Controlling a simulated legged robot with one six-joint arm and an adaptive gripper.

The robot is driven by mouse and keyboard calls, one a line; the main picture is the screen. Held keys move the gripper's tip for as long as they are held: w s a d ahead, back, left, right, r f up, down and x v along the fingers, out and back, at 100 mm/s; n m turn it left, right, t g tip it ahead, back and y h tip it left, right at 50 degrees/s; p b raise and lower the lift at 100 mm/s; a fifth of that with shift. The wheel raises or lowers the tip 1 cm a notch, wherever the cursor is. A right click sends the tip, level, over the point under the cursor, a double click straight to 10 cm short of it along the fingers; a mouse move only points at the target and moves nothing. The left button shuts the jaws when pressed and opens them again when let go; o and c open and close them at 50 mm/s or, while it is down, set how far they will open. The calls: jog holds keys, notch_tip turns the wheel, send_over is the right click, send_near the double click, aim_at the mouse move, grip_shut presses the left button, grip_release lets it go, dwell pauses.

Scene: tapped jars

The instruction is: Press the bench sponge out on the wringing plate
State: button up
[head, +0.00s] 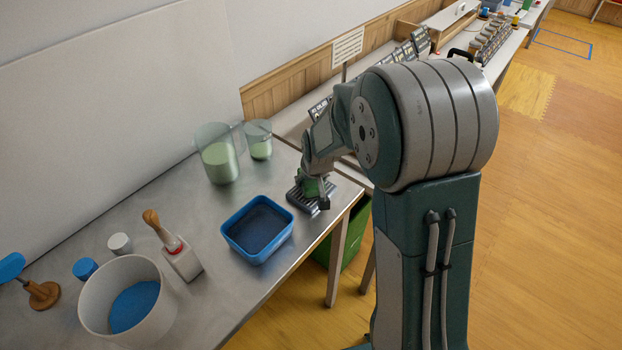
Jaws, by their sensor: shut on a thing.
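The wringing plate (299,202) is a dark ribbed plate on the metal bench (215,290), right of the blue tray. My gripper (317,195) is down over this plate, pointing downward. It is shut on a small green thing (312,186), which seems to be the bench sponge. My gripper and wrist hide most of it. I cannot tell how far the sponge is squeezed or whether it touches the plate.
A blue tray (233,227) with dark contents stands left of the plate. Behind are two clear vessels (215,168) (259,150) of pale green liquid. A green bin (350,245) is below the bench.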

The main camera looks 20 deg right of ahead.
jog(key=shift+f, duration=0.55)
dwell(0.9)
jog(key=shift+r, duration=3.6)
jog(key=shift+f, duration=0.15)
jog(key=shift+f, duration=2.95)
jog(key=shift+f, duration=0.5)
